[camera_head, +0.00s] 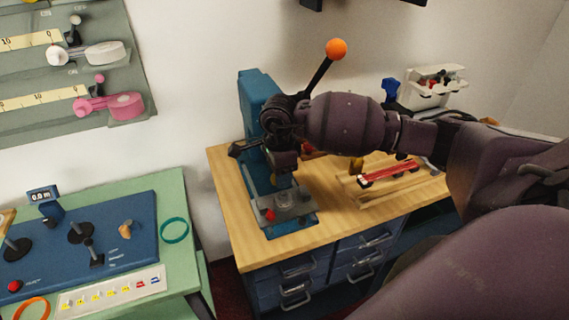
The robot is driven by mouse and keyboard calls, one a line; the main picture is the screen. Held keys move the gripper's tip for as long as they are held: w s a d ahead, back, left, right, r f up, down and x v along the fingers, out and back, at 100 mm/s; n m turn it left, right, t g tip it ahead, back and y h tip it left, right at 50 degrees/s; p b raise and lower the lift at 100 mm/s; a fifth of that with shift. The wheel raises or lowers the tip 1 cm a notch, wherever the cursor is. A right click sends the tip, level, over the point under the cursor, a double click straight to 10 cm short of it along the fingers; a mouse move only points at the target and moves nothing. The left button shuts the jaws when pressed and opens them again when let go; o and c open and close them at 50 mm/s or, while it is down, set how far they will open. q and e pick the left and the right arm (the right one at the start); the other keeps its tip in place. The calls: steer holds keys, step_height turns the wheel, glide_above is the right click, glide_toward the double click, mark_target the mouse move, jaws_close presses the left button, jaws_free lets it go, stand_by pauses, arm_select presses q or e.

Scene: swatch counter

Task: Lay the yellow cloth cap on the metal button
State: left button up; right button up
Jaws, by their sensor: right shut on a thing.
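My right arm comes in from the right, and its dark gripper (284,170) is in front of the blue press (257,110), above the grey plate (286,207) at the press's foot. I cannot make out the metal button for sure. My left gripper is not in view.
The press lever has an orange knob (336,49). A red button (269,215) sits on its foot. A red strip (388,172) lies on the wooden tray (372,198). A white rack (432,88) stands behind. A green table (178,205) with a blue panel (140,225) is at left.

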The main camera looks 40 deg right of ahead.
mark_target(284, 193)
steer(key=shift+d+m, duration=0.65)
steer(key=shift+m, duration=0.55)
steer(key=shift+f+b, duration=1.2)
steer(key=shift+f, duration=1.6)
steer(key=shift+f+b, duration=0.5)
steer(key=shift+f, duration=0.1)
steer(key=o, duration=0.7)
steer(key=shift+r, duration=0.1)
